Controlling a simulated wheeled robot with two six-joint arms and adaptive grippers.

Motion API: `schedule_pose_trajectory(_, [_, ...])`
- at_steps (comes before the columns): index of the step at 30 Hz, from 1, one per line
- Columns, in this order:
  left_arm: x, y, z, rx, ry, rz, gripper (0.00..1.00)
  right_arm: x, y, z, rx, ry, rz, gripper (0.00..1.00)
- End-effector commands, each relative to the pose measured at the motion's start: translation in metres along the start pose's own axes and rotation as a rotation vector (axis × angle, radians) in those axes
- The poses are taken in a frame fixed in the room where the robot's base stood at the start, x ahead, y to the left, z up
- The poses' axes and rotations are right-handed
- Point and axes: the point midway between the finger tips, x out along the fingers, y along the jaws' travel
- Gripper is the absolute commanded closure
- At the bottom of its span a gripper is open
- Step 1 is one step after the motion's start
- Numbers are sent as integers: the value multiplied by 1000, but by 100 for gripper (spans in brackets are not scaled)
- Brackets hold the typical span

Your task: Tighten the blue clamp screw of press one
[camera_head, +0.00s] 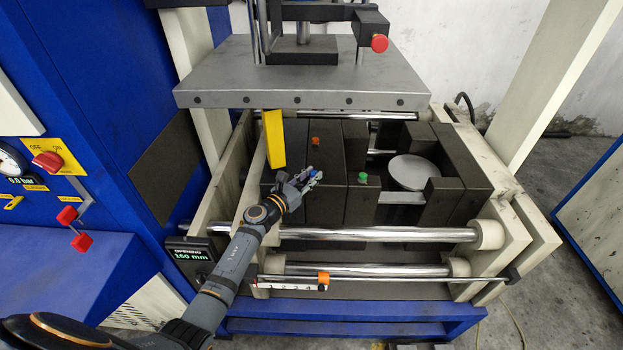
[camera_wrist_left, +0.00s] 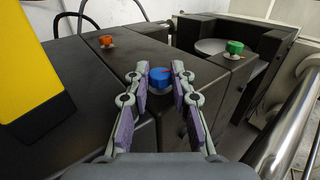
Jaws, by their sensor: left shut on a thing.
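The blue clamp screw (camera_wrist_left: 160,80) stands on the top of a dark block of the press. In the wrist view it sits between the fingertips of my left gripper (camera_wrist_left: 161,76), one finger on each side. In the head view my left gripper (camera_head: 311,178) reaches in from the left and is shut on the screw, which it mostly covers there. An orange screw (camera_head: 315,141) and a green screw (camera_head: 363,178) stand on nearby blocks; the wrist view shows the orange one (camera_wrist_left: 106,41) upper left and the green one (camera_wrist_left: 235,47) upper right. My right gripper is not in view.
A yellow bar (camera_head: 274,140) rises just behind my left gripper. A grey platen (camera_head: 300,75) overhangs the blocks. Shiny rods (camera_head: 370,234) run across the front. A round grey disc (camera_head: 414,172) lies at the right. A display (camera_head: 190,254) reads 160 mm.

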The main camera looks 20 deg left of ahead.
Motion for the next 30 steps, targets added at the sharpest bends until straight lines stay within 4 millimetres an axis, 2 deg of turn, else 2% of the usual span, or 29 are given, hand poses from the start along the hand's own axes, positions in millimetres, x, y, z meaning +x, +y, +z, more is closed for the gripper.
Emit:
schedule_pose_trajectory(3, [1, 2, -3, 3, -3, -69, 100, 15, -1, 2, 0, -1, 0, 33])
schedule_pose_trajectory(10, [1, 4, -2, 2, -3, -165, 100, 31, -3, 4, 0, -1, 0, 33])
schedule_pose_trajectory(28, [0, 4, 1, 1, 0, -205, 100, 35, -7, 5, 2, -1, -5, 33])
schedule_pose_trajectory(29, [0, 4, 1, 1, -1, -205, 74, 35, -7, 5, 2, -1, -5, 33])
schedule_pose_trajectory(30, [0, 4, 1, 1, 0, -205, 69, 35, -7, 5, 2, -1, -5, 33])
